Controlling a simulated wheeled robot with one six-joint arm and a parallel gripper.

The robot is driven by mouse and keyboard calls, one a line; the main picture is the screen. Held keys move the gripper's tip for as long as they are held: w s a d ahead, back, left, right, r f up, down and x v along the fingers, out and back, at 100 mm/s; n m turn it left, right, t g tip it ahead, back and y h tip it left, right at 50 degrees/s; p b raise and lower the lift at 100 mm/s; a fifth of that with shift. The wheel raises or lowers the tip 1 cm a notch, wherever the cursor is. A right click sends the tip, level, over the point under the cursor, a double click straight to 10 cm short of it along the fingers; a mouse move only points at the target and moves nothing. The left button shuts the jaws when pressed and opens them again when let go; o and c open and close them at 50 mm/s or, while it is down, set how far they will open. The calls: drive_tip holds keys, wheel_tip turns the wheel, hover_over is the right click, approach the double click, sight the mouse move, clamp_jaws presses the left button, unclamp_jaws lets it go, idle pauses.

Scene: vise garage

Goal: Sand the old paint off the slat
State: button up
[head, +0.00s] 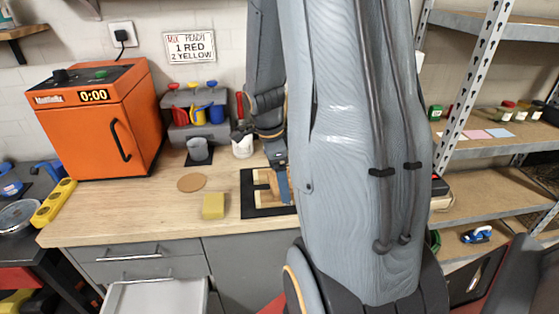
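My gripper (279,163) points down over the black mat (248,206) on the workbench, in the middle of the head view. Its fingers are small and partly covered, so I cannot tell whether they are open or shut. A pale wooden piece (263,180) lies on the mat beside and under the gripper. A narrow blue strip (284,187) shows just below the gripper; it may be the painted slat, and I cannot tell whether the gripper touches it. My arm hides the right part of the mat. A yellow block (213,205) lies on the bench left of the mat.
An orange machine (90,125) stands at the bench's left. A grey cup (198,149), a round cork disc (191,183), a white pot (242,146) and a rack of coloured bottles (196,115) are nearby. A drawer (155,297) stands open in front. Metal shelves (490,190) stand right.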

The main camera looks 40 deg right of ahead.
drive_tip(key=shift+r+p, duration=1.6)
drive_tip(key=shift+r, duration=1.05)
